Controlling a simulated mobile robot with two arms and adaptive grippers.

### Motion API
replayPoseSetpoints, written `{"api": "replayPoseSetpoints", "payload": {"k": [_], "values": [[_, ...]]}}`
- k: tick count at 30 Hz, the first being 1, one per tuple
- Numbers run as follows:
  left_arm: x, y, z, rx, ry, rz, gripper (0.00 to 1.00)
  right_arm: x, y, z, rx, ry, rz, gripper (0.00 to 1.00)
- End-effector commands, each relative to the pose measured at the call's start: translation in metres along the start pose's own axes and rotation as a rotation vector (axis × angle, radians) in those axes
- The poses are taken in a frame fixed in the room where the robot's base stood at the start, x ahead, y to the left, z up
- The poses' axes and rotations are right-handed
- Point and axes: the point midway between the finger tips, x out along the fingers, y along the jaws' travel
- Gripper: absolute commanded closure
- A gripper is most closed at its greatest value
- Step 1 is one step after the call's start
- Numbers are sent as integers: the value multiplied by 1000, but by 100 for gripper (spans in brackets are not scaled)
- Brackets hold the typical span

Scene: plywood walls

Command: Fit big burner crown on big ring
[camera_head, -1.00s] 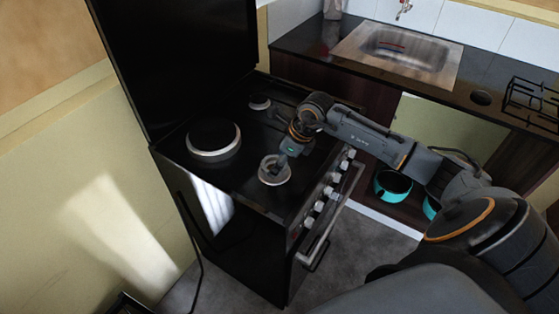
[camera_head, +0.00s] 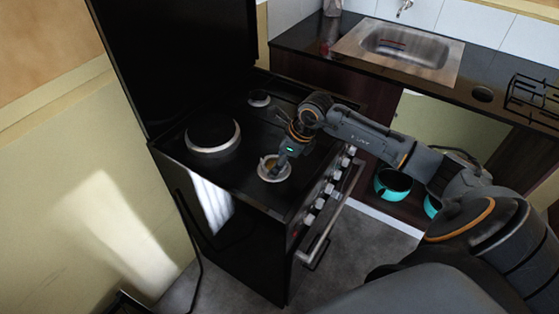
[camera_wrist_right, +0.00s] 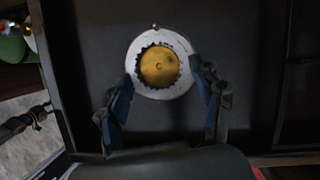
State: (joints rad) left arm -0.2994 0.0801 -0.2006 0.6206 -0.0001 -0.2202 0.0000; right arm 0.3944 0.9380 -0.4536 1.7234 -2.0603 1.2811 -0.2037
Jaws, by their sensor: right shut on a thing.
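The burner crown (camera_wrist_right: 178,43) is a pale silver round piece with a dark toothed edge around a brass-coloured centre (camera_wrist_right: 159,69). My right gripper (camera_wrist_right: 168,84) has one finger on each side of it and is shut on it. In the head view my right gripper (camera_head: 279,166) points down over the front right burner place, where a pale ring shape (camera_head: 264,175) shows around the fingertips. I cannot tell the crown from the big ring there, or whether the crown is seated. My left gripper is not in view.
The black cooker top (camera_head: 240,178) also carries a large burner with a dark cap (camera_head: 211,133) at left and a small one (camera_head: 259,98) at the back. Knobs (camera_head: 319,204) line the front edge. The raised black lid (camera_head: 180,60) stands behind. A sink (camera_head: 408,48) is beyond.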

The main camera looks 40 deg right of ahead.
Motion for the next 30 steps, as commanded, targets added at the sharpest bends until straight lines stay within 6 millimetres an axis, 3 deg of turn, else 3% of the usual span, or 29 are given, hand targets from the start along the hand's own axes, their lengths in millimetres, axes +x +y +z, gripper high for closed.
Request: {"api": "replayPoseSetpoints", "payload": {"k": [9, 10, 13, 14, 25, 30], "values": [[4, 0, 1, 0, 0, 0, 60, 4, 0, -2, 0, 0, 0, 67], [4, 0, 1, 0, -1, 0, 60, 4, 0, -2, 0, 0, 0, 30], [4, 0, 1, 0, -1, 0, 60, 4, 0, -2, 0, 1, 0, 10], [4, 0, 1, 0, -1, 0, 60, 4, 0, -2, 0, 1, 0, 8], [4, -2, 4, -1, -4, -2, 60, 1, 0, -2, 0, 0, -1, 8], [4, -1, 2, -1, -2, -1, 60, -20, -2, -2, 0, 0, -4, 8]]}}
